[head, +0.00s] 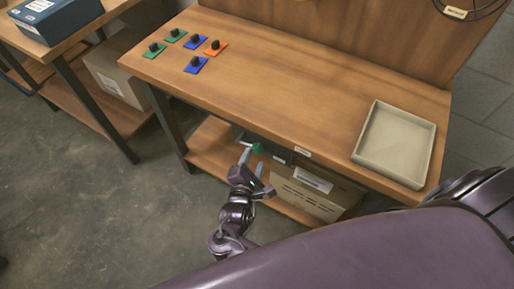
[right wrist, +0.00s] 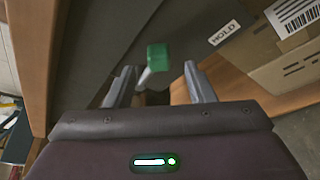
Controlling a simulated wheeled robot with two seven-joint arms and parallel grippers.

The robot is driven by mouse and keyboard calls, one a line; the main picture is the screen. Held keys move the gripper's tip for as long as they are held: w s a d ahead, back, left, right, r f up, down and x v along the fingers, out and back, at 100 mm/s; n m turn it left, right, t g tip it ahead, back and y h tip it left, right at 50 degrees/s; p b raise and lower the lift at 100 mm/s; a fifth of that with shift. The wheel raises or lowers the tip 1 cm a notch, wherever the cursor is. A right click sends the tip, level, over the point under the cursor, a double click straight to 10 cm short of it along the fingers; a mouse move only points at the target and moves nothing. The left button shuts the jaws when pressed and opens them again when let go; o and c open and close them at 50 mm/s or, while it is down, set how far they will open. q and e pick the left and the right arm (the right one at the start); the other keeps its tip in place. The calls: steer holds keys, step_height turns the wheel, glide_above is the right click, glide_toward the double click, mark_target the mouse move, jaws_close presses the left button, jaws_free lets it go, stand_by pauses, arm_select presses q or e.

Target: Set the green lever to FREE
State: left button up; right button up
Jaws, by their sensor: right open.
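The green lever (head: 257,148) is under the front edge of the workbench, with a green grip on a pale stem. In the right wrist view its green grip (right wrist: 157,56) stands beyond my fingers, roughly between them sideways. A label reading HOLD (right wrist: 224,32) is to the right of the grip, apart from it. No FREE label is readable. My right gripper (head: 256,169) is open and empty, just in front of and below the lever. Its two fingers (right wrist: 160,86) are spread in the wrist view; contact with the lever cannot be told. My left gripper is not in view.
The workbench (head: 290,95) carries a beige tray (head: 432,152) at right and several coloured plates with black knobs (head: 194,64) at left. A cardboard box (head: 310,190) sits on the lower shelf, close right of my gripper. The floor (head: 100,210) at left is clear.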

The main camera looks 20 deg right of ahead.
mark_target(256, 152)
steer(key=x, duration=0.6)
steer(key=shift+w+f+b, duration=0.1)
steer(key=shift+w+b, duration=0.05)
steer(key=shift+b, duration=0.15)
steer(key=shift+c, duration=0.3)
steer(key=shift+a, duration=0.1)
jaws_close()
